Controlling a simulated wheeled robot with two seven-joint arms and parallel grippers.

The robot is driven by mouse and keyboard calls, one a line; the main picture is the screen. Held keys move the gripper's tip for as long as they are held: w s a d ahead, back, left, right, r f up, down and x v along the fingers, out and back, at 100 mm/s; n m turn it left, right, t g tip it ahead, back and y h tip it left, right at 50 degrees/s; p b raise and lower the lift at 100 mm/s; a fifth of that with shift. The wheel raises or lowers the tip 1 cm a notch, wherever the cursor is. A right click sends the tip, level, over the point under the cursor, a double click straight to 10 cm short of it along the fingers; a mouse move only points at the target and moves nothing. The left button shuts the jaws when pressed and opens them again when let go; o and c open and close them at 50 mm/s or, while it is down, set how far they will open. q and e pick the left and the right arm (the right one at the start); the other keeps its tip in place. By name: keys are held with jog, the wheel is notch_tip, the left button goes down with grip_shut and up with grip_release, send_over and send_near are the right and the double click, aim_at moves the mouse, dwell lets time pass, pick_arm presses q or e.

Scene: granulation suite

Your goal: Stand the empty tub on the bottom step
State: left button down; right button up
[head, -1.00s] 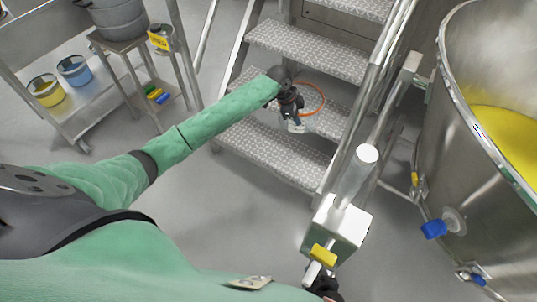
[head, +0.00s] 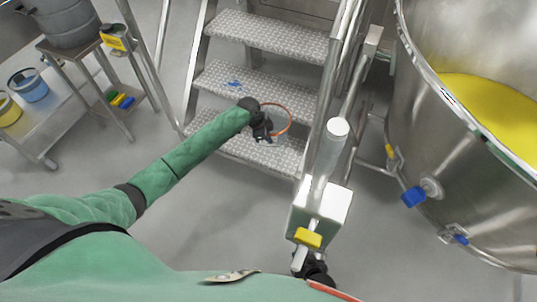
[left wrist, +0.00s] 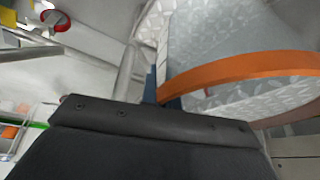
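The empty tub shows as an orange rim (head: 289,122) with see-through walls; its base is hard to make out. My left gripper (head: 266,130) is shut on the rim's near left side. In the head view the tub appears over the back of the bottom step (head: 265,155), near the second step's front edge. I cannot tell whether its base touches the tread. In the left wrist view the orange rim (left wrist: 245,68) curves right from the dark fingers (left wrist: 162,92), with patterned tread behind. My right gripper (head: 316,270) is partly hidden beside a white box; its fingers are unclear.
A handrail post (head: 328,150) and a white box (head: 320,212) with a yellow part stand right of the steps. A large steel vessel (head: 420,120) with yellow contents is further right. A blue mark (head: 235,85) lies on the second step. A shelf with tubs stands left.

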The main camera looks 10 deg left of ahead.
aim_at(269, 148)
pick_arm(q)
notch_tip(269, 148, down, 8)
jog(key=shift+f+b, duration=0.4)
jog(key=shift+f, duration=1.95)
jog(key=c, duration=1.7)
grip_release()
